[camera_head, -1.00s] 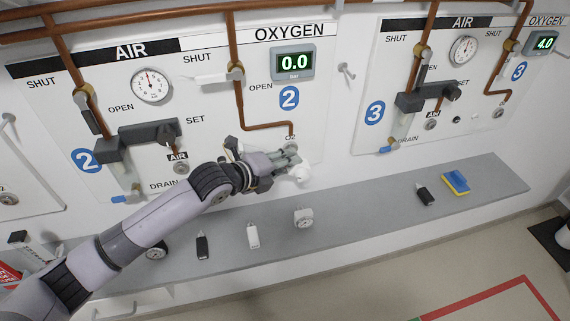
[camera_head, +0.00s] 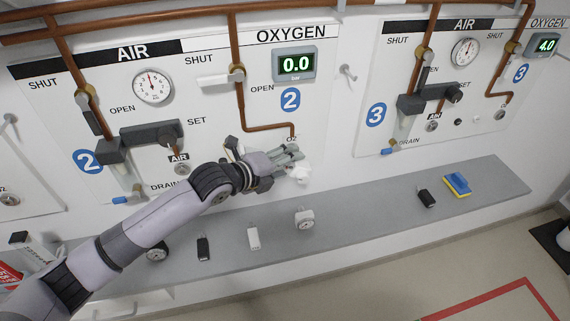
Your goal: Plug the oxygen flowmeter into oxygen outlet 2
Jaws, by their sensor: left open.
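My left gripper (camera_head: 290,157) is in front of the wall panel, just below the O2 label of oxygen outlet 2. It is open. A white object (camera_head: 299,174), which looks like the oxygen flowmeter, shows at its fingertips, partly hidden by the fingers. I cannot tell whether it touches the fingers or sits in the outlet. Oxygen outlet 2 itself is hidden behind the gripper. The oxygen 2 display (camera_head: 295,65) reads 0.0. My right gripper is not in view.
A grey shelf (camera_head: 370,205) runs below the panels. On it are a white gauge-like device (camera_head: 304,219), a white tag-like item (camera_head: 254,238), black items (camera_head: 203,248) and (camera_head: 426,198) similar in shape, and a blue-yellow sponge (camera_head: 457,185). Copper pipes (camera_head: 237,40) run down the wall.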

